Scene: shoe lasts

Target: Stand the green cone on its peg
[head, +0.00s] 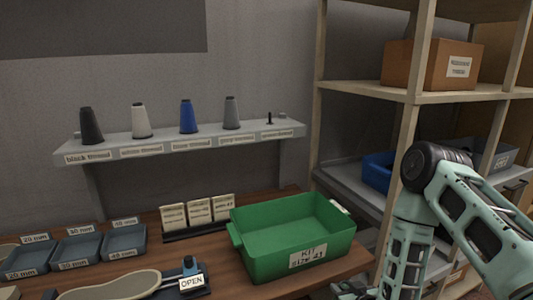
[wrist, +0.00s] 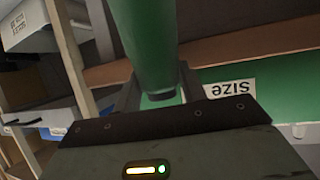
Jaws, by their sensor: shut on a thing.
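The green cone (wrist: 148,40) fills the top middle of the wrist view, with a small dark end showing below it. My gripper (wrist: 158,88) is shut on it, one finger on each side. The cone's far end is cut off by the picture edge. I cannot make out the cone in the head view, where my arm reaches down at the lower right. The bare dark peg (head: 270,119) stands at the right end of the grey wall shelf (head: 130,152), above a label too small to read.
Black (head: 91,126), white (head: 142,121), blue (head: 188,117) and grey (head: 231,113) cones stand along the shelf. A green kit bin (head: 270,262) is on the bench below. A wooden rack (head: 408,150) with boxes stands at right.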

